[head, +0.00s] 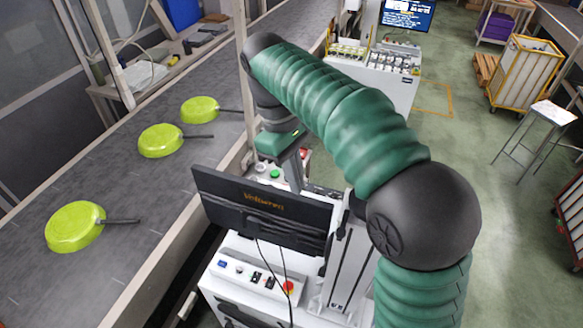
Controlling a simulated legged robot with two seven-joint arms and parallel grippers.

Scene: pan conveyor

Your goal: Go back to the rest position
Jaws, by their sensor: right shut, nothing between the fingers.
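My right arm, in a ribbed green sleeve, comes in from the lower right, arches over the machine and bends down at its wrist. My right gripper (292,172) points down just behind the black monitor and beside the control buttons. It is shut with nothing in it, and its tips are partly hidden by the monitor edge. My left gripper is not in view. Several yellow-green pans lie upside down on the conveyor (125,190): a near one (74,226), a middle one (160,140) and a far one (199,109), handles to the right.
The black monitor (262,212) stands on a white cabinet with a button panel (252,280) in front. A metal post (239,70) rises close to my right wrist. A white machine (375,75) stands behind the arm. Green floor (455,140) to the right is mostly free, with a small stand (553,112).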

